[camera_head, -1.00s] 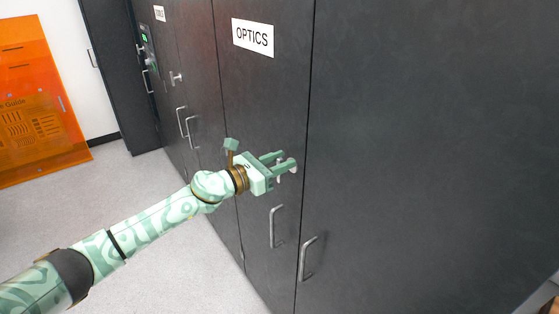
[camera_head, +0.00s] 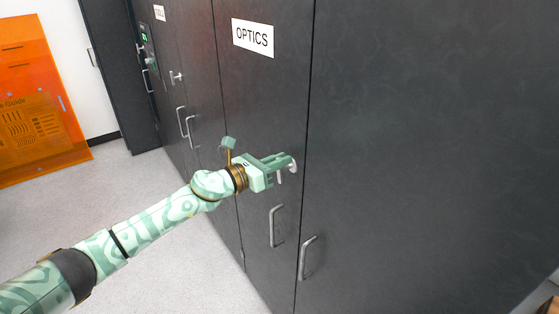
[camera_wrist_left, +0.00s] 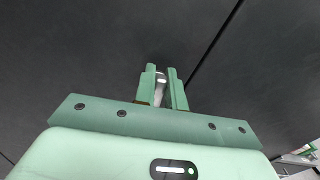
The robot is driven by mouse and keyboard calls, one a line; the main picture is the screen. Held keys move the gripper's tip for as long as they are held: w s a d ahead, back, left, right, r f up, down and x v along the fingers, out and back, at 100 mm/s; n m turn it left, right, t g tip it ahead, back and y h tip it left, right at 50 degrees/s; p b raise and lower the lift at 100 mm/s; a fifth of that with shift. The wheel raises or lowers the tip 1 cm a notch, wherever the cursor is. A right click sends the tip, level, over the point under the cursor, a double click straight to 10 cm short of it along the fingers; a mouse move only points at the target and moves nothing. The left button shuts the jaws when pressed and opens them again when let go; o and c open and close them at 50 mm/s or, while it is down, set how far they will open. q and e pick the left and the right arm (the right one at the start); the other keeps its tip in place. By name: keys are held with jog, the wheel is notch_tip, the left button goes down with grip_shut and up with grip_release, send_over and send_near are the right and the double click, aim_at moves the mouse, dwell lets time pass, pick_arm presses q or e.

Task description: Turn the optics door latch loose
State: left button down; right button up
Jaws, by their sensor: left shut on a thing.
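The dark optics door (camera_head: 262,110) carries a white OPTICS label (camera_head: 253,38). Its small silvery latch (camera_head: 293,168) sits near the door's right edge, partly hidden by my left gripper. My left gripper (camera_head: 284,163) is at the latch, with its fingers shut on it. In the left wrist view the latch (camera_wrist_left: 161,80) shows as a pale piece between the two green fingers (camera_wrist_left: 165,88). My right gripper is not in view.
Two bar handles, one on the optics door (camera_head: 275,227) and one on the neighbouring door (camera_head: 307,258), stand below the gripper. More dark cabinet doors line the left. An orange panel (camera_head: 38,100) stands far left. The grey floor (camera_head: 140,200) is clear.

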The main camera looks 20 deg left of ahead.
pick_arm(q)
jog(key=shift+w+a+f+n+p, duration=0.3)
jog(key=shift+f+n+p, duration=0.25)
jog(key=shift+n, duration=2.05)
jog(key=shift+w+a+f+n+p, duration=0.3)
jog(key=shift+n+p, duration=0.4)
jog(key=shift+n, duration=1.9)
jog(key=shift+w+a+f+n+p, duration=0.15)
jog(key=shift+a+f+n+p, duration=0.35)
jog(key=shift+n, duration=2.1)
jog(key=shift+d, duration=0.1)
jog(key=c, duration=1.5)
grip_release()
jog(key=shift+o, duration=0.2)
jog(key=shift+s, duration=0.1)
jog(key=v, duration=1.6)
jog(key=shift+f, duration=0.1)
